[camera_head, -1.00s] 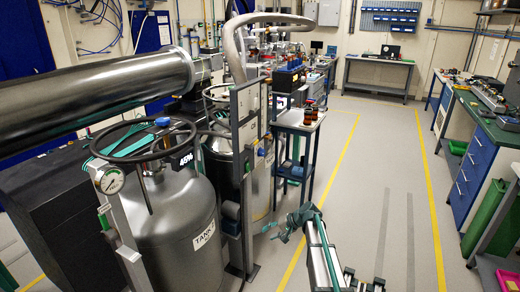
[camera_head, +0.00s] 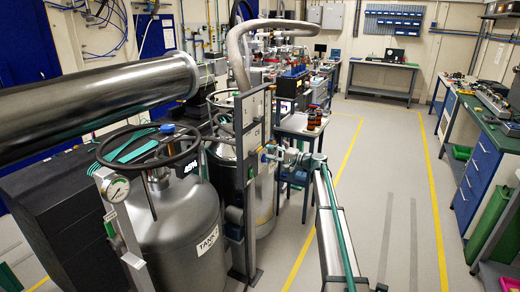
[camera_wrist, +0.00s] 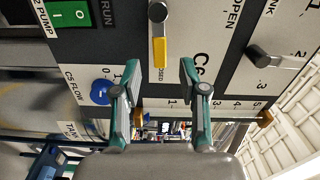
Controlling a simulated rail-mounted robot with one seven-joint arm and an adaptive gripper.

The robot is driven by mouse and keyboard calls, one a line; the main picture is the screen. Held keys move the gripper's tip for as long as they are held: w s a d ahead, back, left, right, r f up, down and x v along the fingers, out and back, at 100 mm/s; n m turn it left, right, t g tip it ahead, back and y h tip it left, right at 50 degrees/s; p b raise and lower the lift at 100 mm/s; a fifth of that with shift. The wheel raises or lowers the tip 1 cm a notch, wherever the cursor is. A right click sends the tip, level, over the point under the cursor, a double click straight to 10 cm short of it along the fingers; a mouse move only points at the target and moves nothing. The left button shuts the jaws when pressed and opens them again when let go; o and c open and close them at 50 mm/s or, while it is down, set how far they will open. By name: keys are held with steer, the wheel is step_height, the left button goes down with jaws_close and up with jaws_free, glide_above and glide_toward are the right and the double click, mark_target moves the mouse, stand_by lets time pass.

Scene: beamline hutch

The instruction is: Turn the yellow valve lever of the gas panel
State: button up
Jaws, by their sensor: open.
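In the wrist view the yellow valve lever (camera_wrist: 160,50) hangs down the picture from a grey pivot on the pale gas panel (camera_wrist: 215,75). My gripper (camera_wrist: 159,72) is open, with one finger on each side of the lever's yellow end. Contact with the lever cannot be told. In the head view my gripper (camera_head: 273,153) is at the panel's post (camera_head: 250,125), and the lever is not distinguishable there.
On the panel, a blue knob (camera_wrist: 100,92) is close to the left finger, and a black-and-metal selector (camera_wrist: 270,58) is to the right. A green switch (camera_wrist: 68,14) is at upper left. In the head view, a grey tank (camera_head: 175,225) stands left of the panel; the floor (camera_head: 375,190) on the right is clear.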

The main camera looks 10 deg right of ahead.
mark_target(261, 150)
steer(key=shift+p+x, duration=0.75)
steer(key=shift+x, duration=2.2)
jaws_close()
